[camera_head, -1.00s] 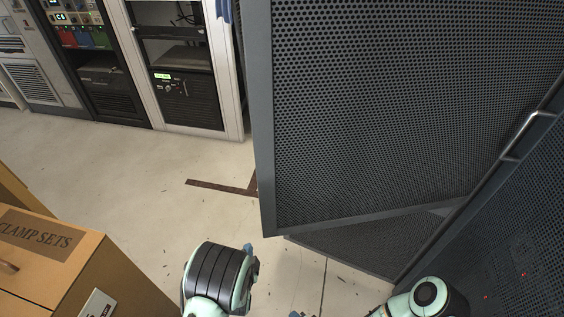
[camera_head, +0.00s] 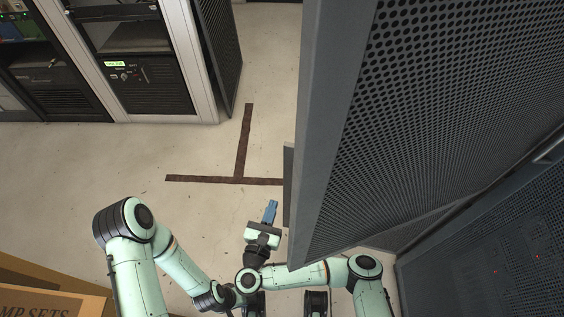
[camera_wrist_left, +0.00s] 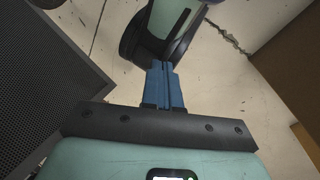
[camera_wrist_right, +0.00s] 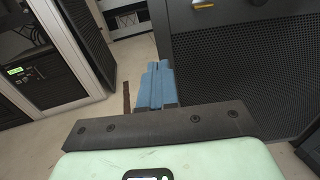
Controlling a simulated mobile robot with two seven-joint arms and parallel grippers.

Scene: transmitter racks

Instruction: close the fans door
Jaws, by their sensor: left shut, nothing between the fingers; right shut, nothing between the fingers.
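The fans door is a large dark grey perforated panel (camera_head: 430,110) on the right of the head view. It stands swung open, out from a dark rack front, with its free edge toward the middle. My right gripper (camera_head: 271,207) is just left of the door's lower free edge, apart from it. Its blue fingers are shut and empty. In the right wrist view the fingers (camera_wrist_right: 157,70) point forward beside a perforated panel (camera_wrist_right: 240,65). My left gripper (camera_wrist_left: 163,68) is shut and empty, with its fingers close to one of my arm links. I cannot make it out in the head view.
The dark rack front (camera_head: 500,250) with small red lights stands at the right. Other equipment racks (camera_head: 140,70) stand at the back left. The floor (camera_head: 100,160) between has dark tape (camera_head: 238,160) and is clear.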

